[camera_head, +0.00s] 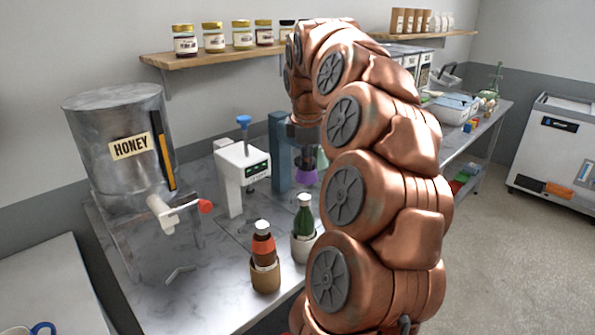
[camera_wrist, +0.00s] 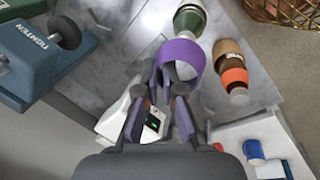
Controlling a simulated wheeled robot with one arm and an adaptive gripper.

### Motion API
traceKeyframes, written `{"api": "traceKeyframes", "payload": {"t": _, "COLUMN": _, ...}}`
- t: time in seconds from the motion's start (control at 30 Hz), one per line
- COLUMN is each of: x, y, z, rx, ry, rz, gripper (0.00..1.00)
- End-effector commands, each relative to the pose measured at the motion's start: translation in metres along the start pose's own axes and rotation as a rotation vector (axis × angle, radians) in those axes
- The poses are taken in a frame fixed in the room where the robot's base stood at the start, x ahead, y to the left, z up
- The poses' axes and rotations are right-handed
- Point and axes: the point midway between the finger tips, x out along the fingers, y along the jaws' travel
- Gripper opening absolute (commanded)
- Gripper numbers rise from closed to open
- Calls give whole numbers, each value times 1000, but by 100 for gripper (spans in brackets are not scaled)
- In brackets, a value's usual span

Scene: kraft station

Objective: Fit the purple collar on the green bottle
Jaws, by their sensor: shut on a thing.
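The purple collar (camera_wrist: 182,52) is a ring held at its near wall by my gripper (camera_wrist: 164,78), with its opening showing in the wrist view. In the head view the collar (camera_head: 305,177) hangs below my gripper (camera_head: 303,156), above the counter and behind the green bottle. The green bottle (camera_head: 303,219) stands upright in a pale cup (camera_head: 303,248). In the wrist view the bottle (camera_wrist: 188,20) is just beyond the collar, apart from it, with its bare neck showing. My arm hides part of the counter to the right.
A brown bottle (camera_head: 262,228) with an orange collar (camera_head: 263,246) stands in a tan cup (camera_head: 265,277) left of the green bottle. A white device (camera_head: 236,175) and a blue tightening machine (camera_head: 280,150) stand behind. A honey tank (camera_head: 120,135) is at left.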

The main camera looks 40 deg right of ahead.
Motion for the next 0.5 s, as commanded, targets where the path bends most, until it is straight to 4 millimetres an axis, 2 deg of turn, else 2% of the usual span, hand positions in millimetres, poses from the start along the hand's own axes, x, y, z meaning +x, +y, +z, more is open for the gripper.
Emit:
{"api": "traceKeyframes", "payload": {"t": 0.27, "x": 8, "y": -3, "z": -6, "rx": -10, "ry": 2, "rz": 0, "gripper": 0}}
{"api": "traceKeyframes", "payload": {"t": 0.5, "x": 22, "y": -7, "z": -6, "rx": -10, "ry": 3, "rz": -1, "gripper": 0}}
